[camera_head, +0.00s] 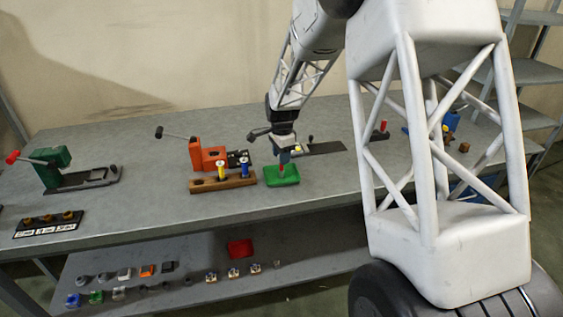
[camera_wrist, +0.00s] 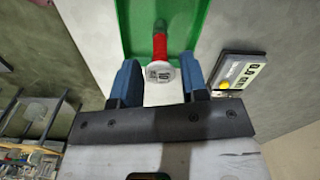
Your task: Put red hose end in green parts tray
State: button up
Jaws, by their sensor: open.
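The green parts tray (camera_head: 284,180) sits on the grey bench near its front edge. In the wrist view the tray (camera_wrist: 195,18) fills the top middle. The red hose end (camera_wrist: 159,48) has a white labelled cap toward my gripper and a dark tip over the tray; it also shows in the head view (camera_head: 281,169) above or in the tray. My gripper (camera_wrist: 165,85) is open, with its blue fingers on either side of the hose end's capped end and gaps visible. In the head view my gripper (camera_head: 284,157) is right over the tray. Whether the hose end touches the tray floor is unclear.
A wooden rack (camera_head: 223,183) with yellow and blue items stands close left of the tray. An orange device (camera_head: 207,155) is behind it. A dark plate (camera_head: 322,148) lies behind right. A green press (camera_head: 52,167) stands far left. The front edge is close.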

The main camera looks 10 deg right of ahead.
notch_tip(320, 180, up, 8)
jog(key=shift+r, duration=0.15)
dwell(0.3)
dwell(0.3)
jog(key=shift+s+r, duration=0.15)
jog(key=shift+s, duration=0.05)
jog(key=s+a+r+n+t, duration=0.1)
jog(key=s+r+n, duration=0.3)
jog(key=s, duration=0.6)
jog(key=s+r+n, duration=0.3)
jog(key=s+r, duration=0.3)
jog(key=s, duration=0.5)
jog(key=s+a+f+n+t, duration=0.1)
jog(key=s+n, duration=0.7)
jog(key=s, duration=1.7)
jog(key=shift+a+t, duration=0.15)
jog(key=shift+t, duration=0.15)
